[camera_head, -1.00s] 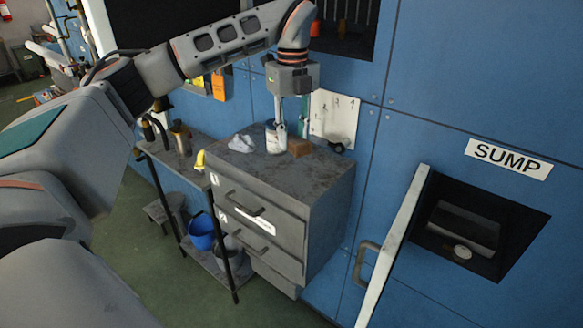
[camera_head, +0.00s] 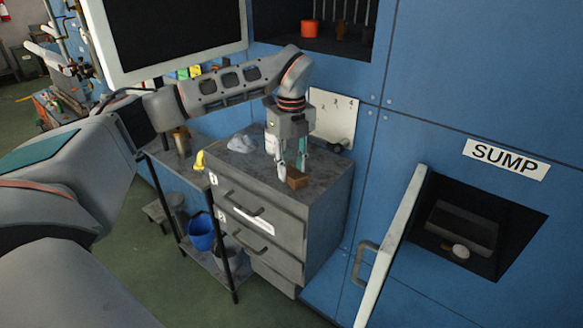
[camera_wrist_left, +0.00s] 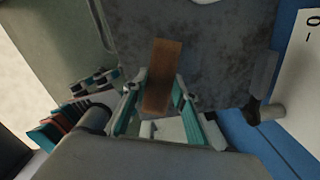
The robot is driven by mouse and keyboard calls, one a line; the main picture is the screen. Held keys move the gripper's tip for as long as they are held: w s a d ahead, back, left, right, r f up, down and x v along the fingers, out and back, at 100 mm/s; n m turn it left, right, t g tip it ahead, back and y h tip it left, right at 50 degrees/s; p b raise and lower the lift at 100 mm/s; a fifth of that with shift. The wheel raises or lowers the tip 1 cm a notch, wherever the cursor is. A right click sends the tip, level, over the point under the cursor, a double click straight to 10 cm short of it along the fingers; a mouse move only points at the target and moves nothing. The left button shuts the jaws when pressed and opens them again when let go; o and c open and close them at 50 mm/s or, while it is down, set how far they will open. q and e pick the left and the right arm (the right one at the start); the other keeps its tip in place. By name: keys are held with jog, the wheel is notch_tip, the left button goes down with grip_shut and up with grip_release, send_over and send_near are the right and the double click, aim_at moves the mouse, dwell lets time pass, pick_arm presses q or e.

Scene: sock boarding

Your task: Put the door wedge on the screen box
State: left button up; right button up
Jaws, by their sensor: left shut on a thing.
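The door wedge looks like the small brown block (camera_head: 297,180), near the front right edge of the grey cabinet top. My left gripper (camera_head: 292,167) reaches down from above and is shut on it. In the left wrist view the brown wedge (camera_wrist_left: 162,76) lies between the two fingers (camera_wrist_left: 158,92). I cannot tell whether its underside touches the cabinet top. The screen box appears to be the white-framed box with a large dark screen (camera_head: 175,35), at the upper left behind my left arm. Its top is out of view. My right gripper is not in view.
A white numbered board (camera_head: 333,117) stands behind. The open sump door (camera_head: 393,247) juts out at right. A blue bucket (camera_head: 201,232) sits low at left.

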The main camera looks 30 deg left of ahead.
aim_at(291, 172)
pick_arm(q)
jog(key=shift+f, duration=0.15)
jog(key=o, duration=0.9)
jog(key=shift+o, duration=0.9)
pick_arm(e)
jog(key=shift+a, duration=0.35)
pick_arm(q)
notch_tip(291, 172, up, 12)
jog(key=shift+b, duration=0.3)
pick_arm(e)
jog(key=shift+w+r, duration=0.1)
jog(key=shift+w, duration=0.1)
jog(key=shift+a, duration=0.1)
